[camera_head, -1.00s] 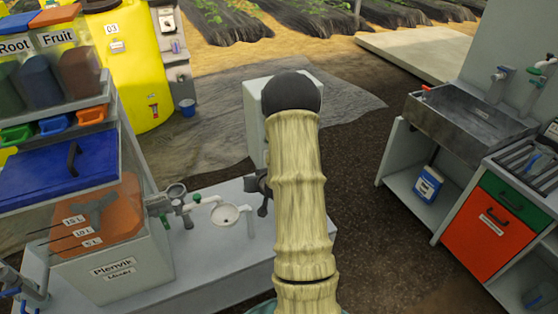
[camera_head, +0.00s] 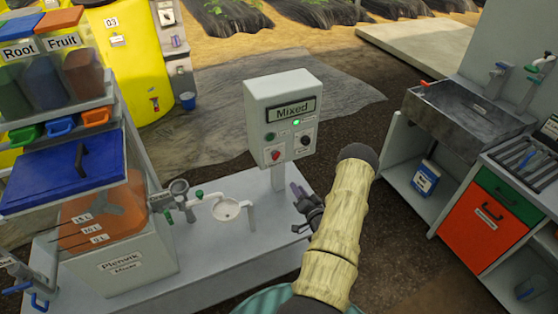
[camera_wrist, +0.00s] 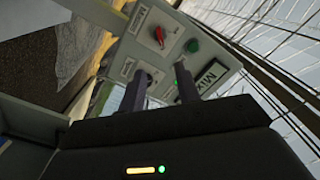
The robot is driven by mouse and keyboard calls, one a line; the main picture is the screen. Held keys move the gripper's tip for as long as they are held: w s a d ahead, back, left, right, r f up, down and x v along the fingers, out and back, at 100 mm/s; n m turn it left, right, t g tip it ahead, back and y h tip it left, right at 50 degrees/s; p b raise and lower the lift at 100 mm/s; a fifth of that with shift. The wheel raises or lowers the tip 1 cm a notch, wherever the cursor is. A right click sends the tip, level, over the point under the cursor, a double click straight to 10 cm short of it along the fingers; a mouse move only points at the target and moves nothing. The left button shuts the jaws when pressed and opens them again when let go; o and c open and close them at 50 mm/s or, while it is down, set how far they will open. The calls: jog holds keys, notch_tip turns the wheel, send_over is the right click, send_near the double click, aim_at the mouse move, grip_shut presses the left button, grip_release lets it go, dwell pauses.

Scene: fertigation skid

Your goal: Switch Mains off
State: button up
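A pale control box (camera_head: 283,87) on a post carries a "Mixed" display, a lit green lamp (camera_head: 297,122), a green button (camera_head: 270,136), a red switch (camera_head: 276,155) and a black knob (camera_head: 306,140). In the wrist view the panel is tilted, with the red switch (camera_wrist: 159,36) and the green button (camera_wrist: 192,46) beyond my fingers. My gripper (camera_head: 302,207) is open and empty, below the box and a little right of it. Its two fingers (camera_wrist: 162,84) stand apart, partly covering the panel.
A sink (camera_head: 470,115) and an orange-fronted cabinet (camera_head: 484,225) are at right. Dark ground lies open between box and sink.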

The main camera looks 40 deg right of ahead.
jog(key=p, duration=0.5)
send_near(277, 158)
jog(key=x, duration=0.8)
jog(key=shift+w+d+r, duration=0.1)
jog(key=shift+w, duration=0.1)
grip_shut()
